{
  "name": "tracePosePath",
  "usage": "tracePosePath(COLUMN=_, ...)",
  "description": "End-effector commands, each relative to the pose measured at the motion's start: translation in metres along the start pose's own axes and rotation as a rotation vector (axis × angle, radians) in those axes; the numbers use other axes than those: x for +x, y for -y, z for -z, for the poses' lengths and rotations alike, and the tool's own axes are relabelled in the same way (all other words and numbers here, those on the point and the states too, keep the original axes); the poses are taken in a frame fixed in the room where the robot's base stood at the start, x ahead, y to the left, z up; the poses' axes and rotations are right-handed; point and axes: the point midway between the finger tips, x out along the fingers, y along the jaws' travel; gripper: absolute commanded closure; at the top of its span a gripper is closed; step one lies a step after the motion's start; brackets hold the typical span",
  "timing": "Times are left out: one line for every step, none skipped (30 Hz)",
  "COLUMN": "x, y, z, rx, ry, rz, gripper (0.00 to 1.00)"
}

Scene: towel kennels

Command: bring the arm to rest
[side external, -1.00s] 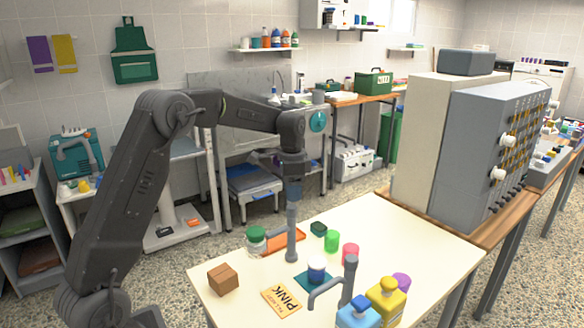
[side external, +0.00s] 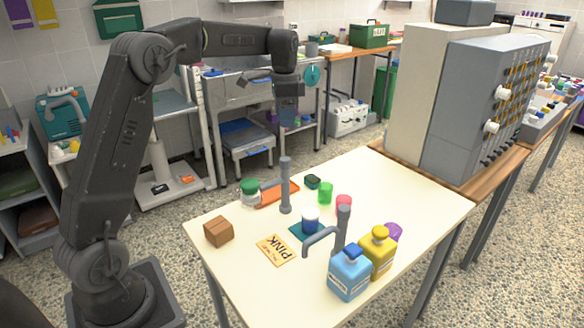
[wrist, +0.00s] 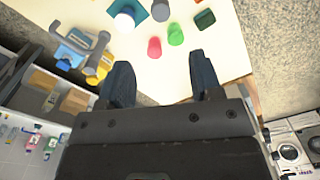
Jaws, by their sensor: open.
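My gripper (side external: 289,113) hangs over the far side of the cream table (side external: 395,205), above the grey upright post (side external: 285,188) in the picture and clear of the tabletop. In the wrist view its two dark fingers (wrist: 162,80) stand apart with nothing between them. On the table are a green-lidded jar (side external: 250,192), a white-and-blue jar (side external: 310,219) on a teal mat (side external: 294,232), a green cup (side external: 325,193) and a pink cup (side external: 344,203).
A blue bottle (side external: 349,274) and a yellow bottle (side external: 379,252) stand at the front, beside a hooked grey post (side external: 341,228). An orange tray (side external: 278,192) lies behind. A large grey cabinet (side external: 475,110) stands to the right. The air around my gripper looks clear.

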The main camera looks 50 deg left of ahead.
Motion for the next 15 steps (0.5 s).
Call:
tracePosePath(x=-0.004, y=-0.005, z=0.000, rx=-0.003, ry=-0.006, rz=0.006, gripper=0.41)
tracePosePath(x=-0.008, y=-0.010, z=-0.001, rx=-0.009, ry=-0.011, rz=0.011, gripper=0.41)
tracePosePath(x=-0.013, y=-0.018, z=-0.002, rx=-0.019, ry=-0.019, rz=0.020, gripper=0.41)
tracePosePath(x=-0.018, y=-0.025, z=-0.003, rx=-0.029, ry=-0.027, rz=0.027, gripper=0.41)
tracePosePath(x=-0.024, y=-0.035, z=-0.005, rx=-0.040, ry=-0.037, rz=0.035, gripper=0.41)
tracePosePath(x=-0.031, y=-0.049, z=-0.008, rx=-0.058, ry=-0.052, rz=0.048, gripper=0.41)
tracePosePath(x=-0.037, y=-0.060, z=-0.011, rx=-0.074, ry=-0.065, rz=0.058, gripper=0.41)
tracePosePath(x=-0.042, y=-0.072, z=-0.015, rx=-0.090, ry=-0.080, rz=0.067, gripper=0.41)
tracePosePath(x=-0.048, y=-0.089, z=-0.020, rx=-0.113, ry=-0.100, rz=0.080, gripper=0.41)
tracePosePath(x=-0.052, y=-0.101, z=-0.025, rx=-0.130, ry=-0.114, rz=0.087, gripper=0.41)
tracePosePath(x=-0.055, y=-0.113, z=-0.030, rx=-0.148, ry=-0.131, rz=0.096, gripper=0.41)
tracePosePath(x=-0.058, y=-0.129, z=-0.037, rx=-0.171, ry=-0.153, rz=0.105, gripper=0.41)
tracePosePath(x=-0.060, y=-0.140, z=-0.043, rx=-0.189, ry=-0.168, rz=0.110, gripper=0.41)
tracePosePath(x=-0.062, y=-0.152, z=-0.048, rx=-0.205, ry=-0.187, rz=0.116, gripper=0.41)
tracePosePath(x=-0.062, y=-0.167, z=-0.057, rx=-0.229, ry=-0.209, rz=0.122, gripper=0.41)
